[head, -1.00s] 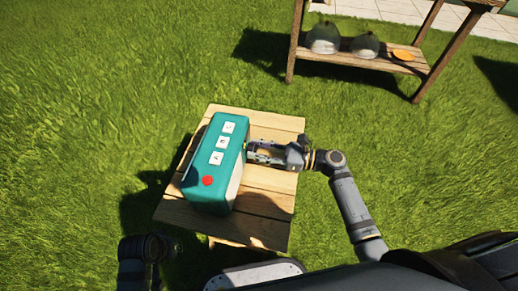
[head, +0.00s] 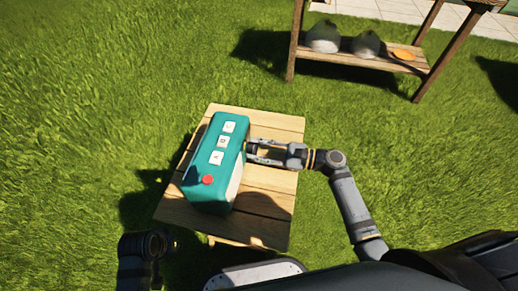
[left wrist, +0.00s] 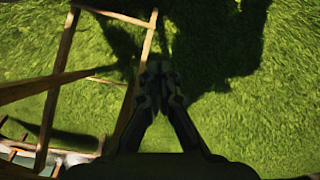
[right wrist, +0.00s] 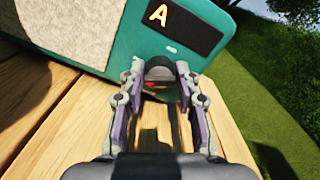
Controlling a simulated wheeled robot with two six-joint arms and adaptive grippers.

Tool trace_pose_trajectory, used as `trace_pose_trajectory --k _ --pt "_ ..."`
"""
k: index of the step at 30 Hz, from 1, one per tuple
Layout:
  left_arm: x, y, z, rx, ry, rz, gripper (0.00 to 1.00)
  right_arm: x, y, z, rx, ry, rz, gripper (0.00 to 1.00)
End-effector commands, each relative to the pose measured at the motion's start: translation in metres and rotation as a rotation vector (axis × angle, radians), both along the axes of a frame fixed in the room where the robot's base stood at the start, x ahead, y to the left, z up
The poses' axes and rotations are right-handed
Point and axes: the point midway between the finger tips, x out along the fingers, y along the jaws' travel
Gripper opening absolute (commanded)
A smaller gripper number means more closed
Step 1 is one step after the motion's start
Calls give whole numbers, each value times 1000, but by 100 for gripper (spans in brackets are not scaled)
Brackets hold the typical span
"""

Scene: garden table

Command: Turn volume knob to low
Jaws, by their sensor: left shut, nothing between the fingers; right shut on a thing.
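A teal radio (head: 214,170) stands on the wooden table, with white buttons (head: 222,142) and a red button (head: 208,180) on top. My right gripper (head: 250,153) reaches its right side from the right. In the right wrist view, the gripper (right wrist: 158,80) has its two fingers on either side of a dark round knob (right wrist: 158,71), low on the radio's teal face (right wrist: 113,50), and is shut on it. The knob's pointer and any low mark cannot be made out. My left gripper (left wrist: 160,78) is shut and empty over shaded grass, away from the radio.
The slatted table (head: 262,205) has bare boards to the right of and in front of the radio. A wooden shelf (head: 350,62) with two rounded grey-green objects (head: 323,37) and an orange item (head: 403,54) stands at the back right. Grass surrounds the table.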

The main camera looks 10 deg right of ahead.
Motion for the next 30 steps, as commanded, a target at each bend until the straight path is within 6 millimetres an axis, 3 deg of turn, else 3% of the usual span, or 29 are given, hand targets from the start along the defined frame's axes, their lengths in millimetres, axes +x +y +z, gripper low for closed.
trace_pose_trajectory --k 10,26,27,30 --pt "-8 -2 -9 -7 -2 -1 0 -1 0 -1 -54 -127 0 1" --pt "-5 -2 -8 -9 -7 -1 0 -1 0 -1 -63 -148 0 1" --pt "-5 -2 -8 -9 -7 -1 0 -1 0 -1 -63 -148 0 38" --pt "-5 -2 -8 -9 -7 -1 0 -1 0 -1 -63 -148 0 51"
